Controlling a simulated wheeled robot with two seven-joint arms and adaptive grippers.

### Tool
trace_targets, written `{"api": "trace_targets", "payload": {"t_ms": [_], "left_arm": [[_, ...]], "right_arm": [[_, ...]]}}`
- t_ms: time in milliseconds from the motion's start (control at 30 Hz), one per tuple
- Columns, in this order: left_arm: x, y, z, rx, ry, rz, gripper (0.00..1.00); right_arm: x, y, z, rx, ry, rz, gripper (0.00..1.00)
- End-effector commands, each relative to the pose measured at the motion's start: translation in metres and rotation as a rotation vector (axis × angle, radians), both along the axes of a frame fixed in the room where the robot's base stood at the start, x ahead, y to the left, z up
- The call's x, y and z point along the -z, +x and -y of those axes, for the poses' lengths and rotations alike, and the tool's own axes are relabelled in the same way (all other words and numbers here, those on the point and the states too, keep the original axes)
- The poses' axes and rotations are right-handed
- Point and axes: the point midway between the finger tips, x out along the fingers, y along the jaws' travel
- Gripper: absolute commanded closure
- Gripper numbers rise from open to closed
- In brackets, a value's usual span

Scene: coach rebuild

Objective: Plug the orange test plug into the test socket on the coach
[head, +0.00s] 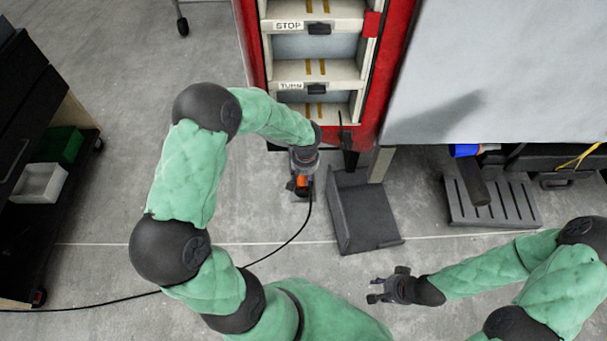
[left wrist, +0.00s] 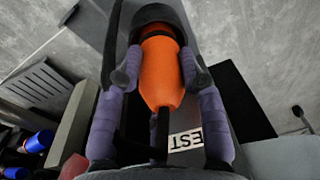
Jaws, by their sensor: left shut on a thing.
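My left gripper (head: 301,186) is shut on the orange plug (head: 303,181), low beside the red coach's (head: 366,110) step well. In the left wrist view the orange plug (left wrist: 161,72) lies between the two purple-grey fingers, with a dark collar at its far end. A black cable (head: 285,246) trails from the plug across the floor to the left. A white label (left wrist: 186,140) reading "EST" upside down shows partly behind the right finger. I cannot make out the test socket or whether the plug touches it. My right gripper (head: 371,290) is open and empty above the floor.
A dark grey angled tray (head: 365,215) stands on the floor right of the left gripper. A slotted grey step (head: 495,203) lies further right. A dark cabinet with a white bin (head: 39,183) and a green bin (head: 58,146) stands at left. Floor between is clear except the cable.

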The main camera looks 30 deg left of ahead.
Motion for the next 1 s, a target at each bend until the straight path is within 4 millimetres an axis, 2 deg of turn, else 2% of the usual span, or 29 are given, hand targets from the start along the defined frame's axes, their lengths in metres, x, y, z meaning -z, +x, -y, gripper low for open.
{"api": "trace_targets", "payload": {"t_ms": [300,333,367,733,1000], "left_arm": [[0.006,0.000,0.000,0.000,0.001,0.001,1.00],[0.006,0.000,0.000,0.000,0.001,0.001,0.58],[0.005,0.000,0.000,0.000,0.001,0.001,0.51],[0.005,0.000,0.000,0.000,0.000,0.000,0.51],[-0.012,0.000,0.001,0.000,0.000,0.001,0.51]], "right_arm": [[0.004,0.000,0.000,0.000,0.000,0.000,0.60],[0.004,0.000,0.000,0.000,0.000,0.000,0.60],[0.004,0.000,0.000,0.000,0.000,0.000,0.60],[0.003,0.000,0.000,0.000,0.000,0.000,0.60],[-0.007,0.000,0.000,0.000,0.000,0.000,0.60]]}}
